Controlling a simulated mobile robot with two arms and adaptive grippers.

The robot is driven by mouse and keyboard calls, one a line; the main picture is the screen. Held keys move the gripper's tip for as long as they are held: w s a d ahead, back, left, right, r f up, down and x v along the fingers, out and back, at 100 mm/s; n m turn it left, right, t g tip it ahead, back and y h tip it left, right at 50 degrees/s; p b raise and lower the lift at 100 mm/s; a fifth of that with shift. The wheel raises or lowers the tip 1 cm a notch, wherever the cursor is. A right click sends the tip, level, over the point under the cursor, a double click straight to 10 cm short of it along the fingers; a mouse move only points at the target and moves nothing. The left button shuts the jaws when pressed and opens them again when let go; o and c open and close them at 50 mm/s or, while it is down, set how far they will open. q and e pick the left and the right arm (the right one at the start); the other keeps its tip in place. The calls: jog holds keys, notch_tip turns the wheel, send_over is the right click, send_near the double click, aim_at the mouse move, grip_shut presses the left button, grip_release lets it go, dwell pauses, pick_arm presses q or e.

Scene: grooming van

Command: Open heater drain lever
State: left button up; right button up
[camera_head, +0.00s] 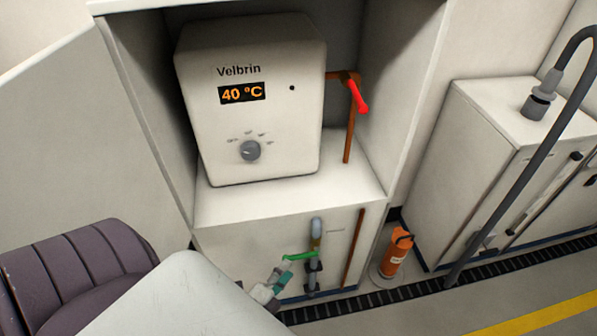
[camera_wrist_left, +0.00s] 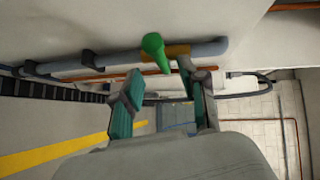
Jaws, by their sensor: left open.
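The heater (camera_head: 250,115) is a white box marked Velbrin, with a 40 °C display and a grey knob, on a cabinet shelf. Below it, a green lever (camera_head: 300,256) sits on a grey and brass drain pipe (camera_head: 316,228) on the cabinet's lower front. My left gripper (camera_head: 284,273) is open beside the green lever, with teal fingertips. In the left wrist view the green lever (camera_wrist_left: 155,50) points toward the gap between my open fingers (camera_wrist_left: 158,92), with no clear contact. A red lever (camera_head: 357,96) is on the copper pipe right of the heater. My right gripper is out of view.
An orange cylinder (camera_head: 396,250) stands on the floor right of the drain pipe. A white cabinet (camera_head: 500,170) with a grey hose (camera_head: 520,170) is farther right. A purple padded seat (camera_head: 75,265) is at lower left. A black floor grate (camera_head: 400,294) runs along the cabinets.

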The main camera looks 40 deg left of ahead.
aim_at(297, 256)
pick_arm(q)
jog(key=w, duration=0.2)
jog(key=w+b, duration=0.1)
jog(key=w, duration=0.1)
jog(key=w+f, duration=0.1)
jog(key=w, duration=0.1)
jog(key=shift+w+a+b, duration=0.2)
jog(key=shift+a+b, duration=0.1)
jog(key=shift+b, duration=0.05)
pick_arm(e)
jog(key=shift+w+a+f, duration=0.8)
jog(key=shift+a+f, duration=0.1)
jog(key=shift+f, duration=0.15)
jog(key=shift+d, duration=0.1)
pick_arm(q)
grip_shut()
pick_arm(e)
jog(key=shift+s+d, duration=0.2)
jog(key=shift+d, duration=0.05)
